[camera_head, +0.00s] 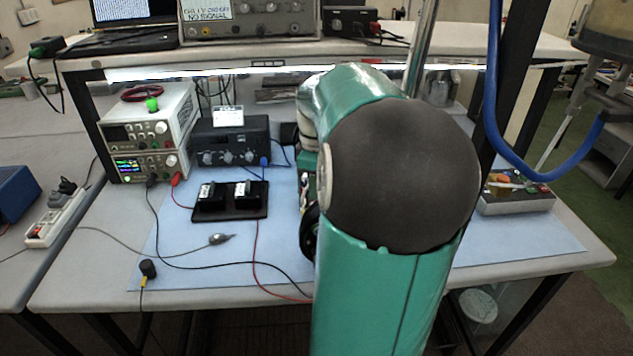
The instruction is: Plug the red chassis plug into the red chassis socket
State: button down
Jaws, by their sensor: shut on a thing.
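My large green arm with a dark rounded joint covers the right middle of the head view. Its far end is mostly hidden behind this joint, and I cannot see my gripper's fingertips or anything between them. A red connector (176,180) hangs on a red wire at the front of the lower power supply. Another red wire (257,268) runs from the black plate across the bench and passes behind my arm. I cannot make out which part is the red chassis plug or the red chassis socket. The black plate (231,213) carries two black modules with white labels.
Two stacked power supplies (150,135) and a dark instrument (230,142) stand at the bench's back left. A grey probe (221,239) and a black plug (148,268) lie with loose cables at the front left. A box of small parts (516,198) sits at right.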

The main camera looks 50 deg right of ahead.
jog(key=c, duration=1.2)
grip_release()
notch_tip(320, 180, up, 14)
jog(key=shift+f, duration=0.1)
